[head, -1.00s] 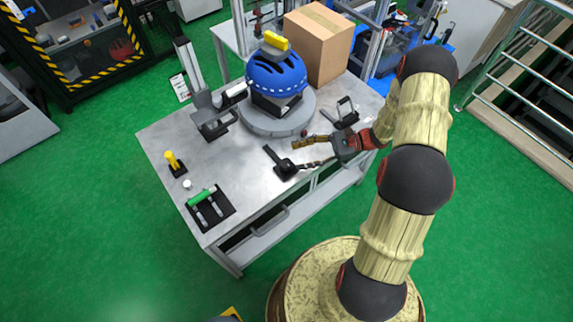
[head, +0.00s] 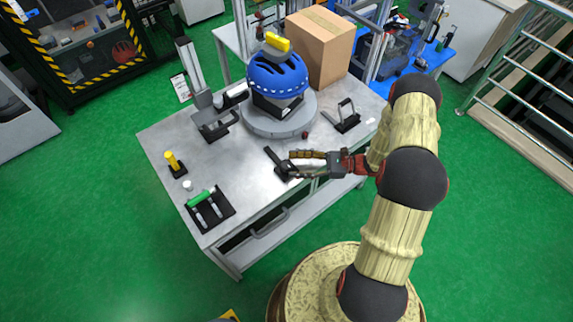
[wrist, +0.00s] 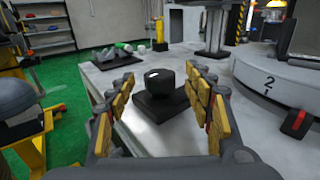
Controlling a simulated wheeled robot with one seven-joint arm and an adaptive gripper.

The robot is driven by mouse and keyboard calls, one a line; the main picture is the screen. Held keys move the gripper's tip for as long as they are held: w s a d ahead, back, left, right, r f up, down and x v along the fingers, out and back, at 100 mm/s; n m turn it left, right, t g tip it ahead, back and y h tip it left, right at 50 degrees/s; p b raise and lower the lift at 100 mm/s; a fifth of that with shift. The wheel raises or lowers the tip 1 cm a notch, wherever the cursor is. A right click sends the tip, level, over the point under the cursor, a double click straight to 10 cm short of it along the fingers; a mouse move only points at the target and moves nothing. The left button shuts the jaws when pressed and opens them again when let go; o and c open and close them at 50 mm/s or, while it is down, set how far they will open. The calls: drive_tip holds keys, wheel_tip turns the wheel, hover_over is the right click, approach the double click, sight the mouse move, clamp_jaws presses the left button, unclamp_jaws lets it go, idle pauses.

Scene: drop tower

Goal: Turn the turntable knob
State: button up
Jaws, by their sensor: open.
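A black round knob (wrist: 160,80) on a square black base (wrist: 163,103) stands on the table, seen in the wrist view between my fingers and slightly beyond them. In the head view its black assembly (head: 272,156) is partly hidden by my gripper (head: 293,164). My gripper is open, with one finger on either side of the knob in the picture; I cannot tell if either touches it. The grey round turntable (head: 275,130) lies behind, bearing a blue dome (head: 277,75) with a yellow top. The turntable's side shows a "2" in the wrist view (wrist: 262,75).
The metal table (head: 165,135) also holds a yellow-topped post (head: 172,161), a green-handled fixture (head: 200,196), a black clamp (head: 346,121) and a cardboard box (head: 322,48). A small red-and-black part (wrist: 297,122) sits right of my fingers. Bare tabletop lies left of the knob.

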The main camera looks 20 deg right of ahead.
sight(287, 164)
drive_tip(key=shift+x, duration=1.9)
drive_tip(key=shift+c, duration=1)
drive_tip(key=c, duration=0.9)
drive_tip(key=shift+c, duration=0.2)
drive_tip(key=shift+g+b, duration=0.3)
drive_tip(key=shift+n+g+y, duration=0.3)
drive_tip(key=shift+n+g, duration=0.6)
drive_tip(key=shift+g, duration=0.2)
drive_tip(key=o, duration=1.1)
drive_tip(key=shift+o, duration=0.2)
